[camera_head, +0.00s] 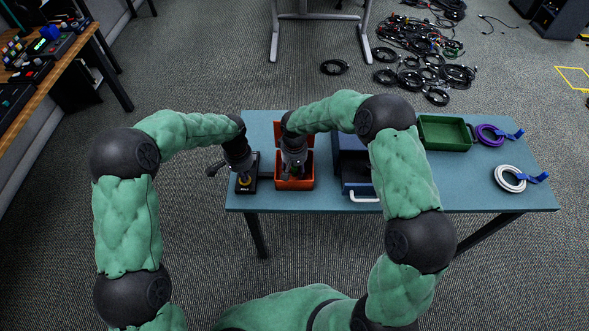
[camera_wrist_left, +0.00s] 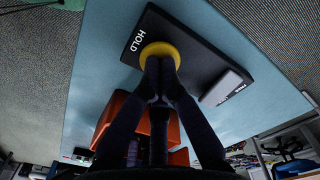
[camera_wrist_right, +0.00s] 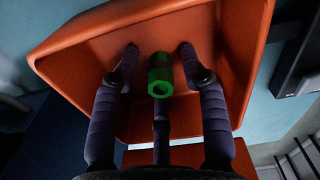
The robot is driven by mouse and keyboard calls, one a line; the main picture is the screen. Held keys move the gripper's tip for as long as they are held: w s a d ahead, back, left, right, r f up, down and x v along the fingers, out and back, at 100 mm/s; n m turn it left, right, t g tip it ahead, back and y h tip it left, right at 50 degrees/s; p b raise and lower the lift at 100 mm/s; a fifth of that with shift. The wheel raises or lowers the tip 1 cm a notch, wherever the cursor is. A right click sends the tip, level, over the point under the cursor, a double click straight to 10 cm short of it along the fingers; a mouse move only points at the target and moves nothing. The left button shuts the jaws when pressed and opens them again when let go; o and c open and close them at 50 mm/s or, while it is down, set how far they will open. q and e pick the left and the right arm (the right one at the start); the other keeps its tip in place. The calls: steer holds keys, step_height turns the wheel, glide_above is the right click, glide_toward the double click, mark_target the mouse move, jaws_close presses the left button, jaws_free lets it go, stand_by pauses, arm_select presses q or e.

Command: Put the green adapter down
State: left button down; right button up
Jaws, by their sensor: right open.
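The green adapter (camera_wrist_right: 160,75), a short hollow cylinder, is inside the orange bin (camera_wrist_right: 95,42) in the right wrist view. My right gripper (camera_wrist_right: 158,54) is open inside the bin, with a finger on each side of the adapter and a visible gap to both. Whether the adapter rests fully on the bin floor is hard to tell. The orange bin also shows in the head view (camera_head: 294,185), under my right gripper. My left gripper (camera_wrist_left: 159,98) is shut, its fingertips together at the yellow button (camera_wrist_left: 160,50) of the black HOLD box (camera_wrist_left: 190,45); it holds nothing.
On the blue table (camera_head: 440,185), a dark blue box with a white handle (camera_head: 364,198) stands right of the orange bin. Further right are a green tray (camera_head: 444,132), a purple cable coil (camera_head: 488,135) and a white cable coil (camera_head: 508,179). Cables lie on the floor behind.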

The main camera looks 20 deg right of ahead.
step_height(320, 180, up, 12)
steer(key=shift+r, duration=0.25)
steer(key=shift+r, duration=0.1)
stand_by(0.4)
step_height(320, 180, up, 12)
stand_by(1.0)
arm_select(q)
step_height(320, 180, up, 9)
stand_by(1.8)
steer(key=shift+s+f, duration=0.1)
arm_select(e)
steer(key=shift+f, duration=0.2)
